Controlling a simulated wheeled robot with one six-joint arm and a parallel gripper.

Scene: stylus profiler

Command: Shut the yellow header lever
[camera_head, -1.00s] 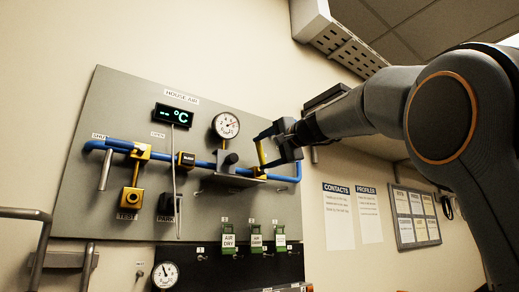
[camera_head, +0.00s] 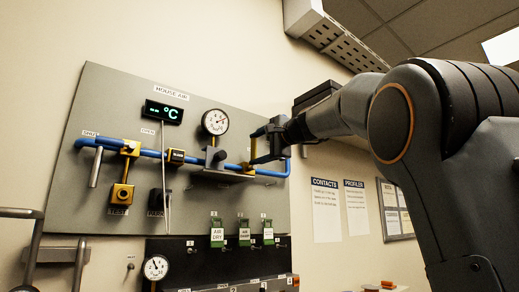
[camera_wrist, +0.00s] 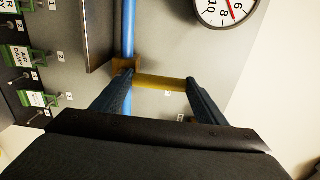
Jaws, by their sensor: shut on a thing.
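The yellow header lever (camera_head: 253,149) stands up from its yellow valve body (camera_head: 246,168) on the blue pipe, at the right of the grey panel. In the wrist view the lever (camera_wrist: 160,82) spans the space between my fingers, with the valve body (camera_wrist: 124,66) by the left fingertip. My gripper (camera_head: 265,146) is shut on the lever, reaching in from the right. It also shows in the wrist view (camera_wrist: 158,78). The exact finger contact is partly hidden in the head view.
A round gauge (camera_head: 215,122) and a grey knob (camera_head: 215,157) sit left of my gripper. The blue pipe (camera_head: 203,161) crosses the panel (camera_head: 105,115), with a small shelf (camera_head: 210,176) below it. Green tags (camera_head: 244,232) hang lower down. Posters (camera_head: 326,210) are on the wall at right.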

